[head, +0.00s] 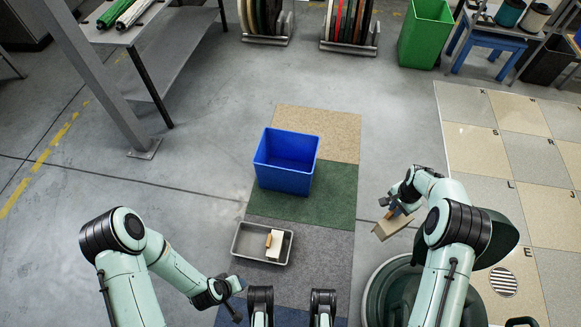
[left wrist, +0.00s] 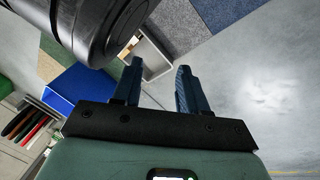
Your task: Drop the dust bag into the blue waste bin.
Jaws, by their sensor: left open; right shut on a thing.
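The blue waste bin (head: 287,178) stands open on the green carpet tile in the middle of the head view. It also shows at the left in the left wrist view (left wrist: 82,88). My right gripper (head: 394,210) is shut on the tan dust bag (head: 391,228), held to the right of the bin and nearer to me. The bag hangs tilted, and its top is partly hidden by the gripper. My left gripper (head: 240,298) is open and empty, near the front of the grey tray; its two fingers (left wrist: 158,88) stand apart in the left wrist view.
A grey tray (head: 240,253) holding a brush-like thing with a white block (head: 276,245) lies in front of the bin. A dark green round machine (head: 378,290) stands under my right arm. A taller green bin (head: 425,36) and pad racks stand at the back. Floor left of the bin is clear.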

